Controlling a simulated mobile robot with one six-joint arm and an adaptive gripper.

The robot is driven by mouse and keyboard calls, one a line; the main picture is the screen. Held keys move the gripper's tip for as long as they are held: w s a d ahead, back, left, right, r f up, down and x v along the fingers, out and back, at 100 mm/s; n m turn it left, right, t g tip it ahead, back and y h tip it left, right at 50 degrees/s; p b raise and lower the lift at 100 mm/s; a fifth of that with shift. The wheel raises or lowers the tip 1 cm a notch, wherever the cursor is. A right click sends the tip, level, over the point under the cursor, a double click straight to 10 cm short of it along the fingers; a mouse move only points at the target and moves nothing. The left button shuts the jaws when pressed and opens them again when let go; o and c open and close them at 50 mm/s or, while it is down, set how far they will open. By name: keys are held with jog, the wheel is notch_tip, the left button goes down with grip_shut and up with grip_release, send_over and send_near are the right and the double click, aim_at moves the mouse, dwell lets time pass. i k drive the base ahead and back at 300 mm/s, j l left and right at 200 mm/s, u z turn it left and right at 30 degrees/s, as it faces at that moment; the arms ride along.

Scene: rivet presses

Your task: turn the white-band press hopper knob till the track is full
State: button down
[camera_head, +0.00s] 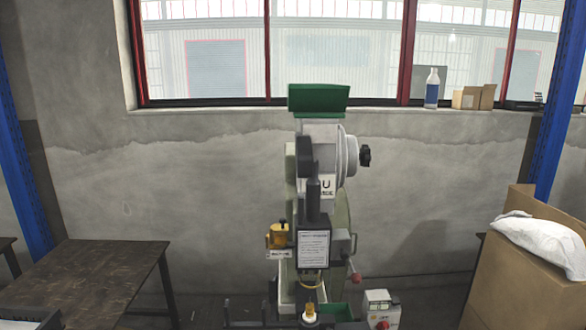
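A single rivet press (340,205) stands upright in the middle of the view, in front of the grey wall. A green hopper (318,98) sits on its top. A black lobed knob (365,156) sticks out to the right of the round grey housing (345,156) below the hopper. A dark upright part (313,195) runs down the front; I cannot tell whether it is the track or how full the track is. A pale area shows under the hopper, but I cannot confirm a white band. My gripper is not in view.
A brown table (95,275) stands at left. A large cardboard box (530,265) with a white bag (540,240) is at right. A control box with a red button (381,308) is low beside the press. Bare wall space flanks the knob's right side.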

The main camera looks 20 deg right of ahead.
aim_at(364, 155)
jog(key=i+l, duration=0.2)
jog(key=i+l+u, duration=0.15)
jog(key=l, duration=0.3)
jog(key=i+l, duration=0.25)
jog(key=i+l+u, duration=0.15)
jog(key=l, duration=0.25)
jog(key=i+l, duration=0.2)
jog(key=l, duration=0.2)
jog(key=i+l+u, duration=0.1)
jog(key=l, duration=0.25)
jog(key=i+l+u, duration=0.1)
jog(key=i+l, duration=0.15)
jog(key=l, duration=0.15)
jog(key=i+l, duration=0.15)
jog(key=l, duration=0.2)
jog(key=u, duration=0.05)
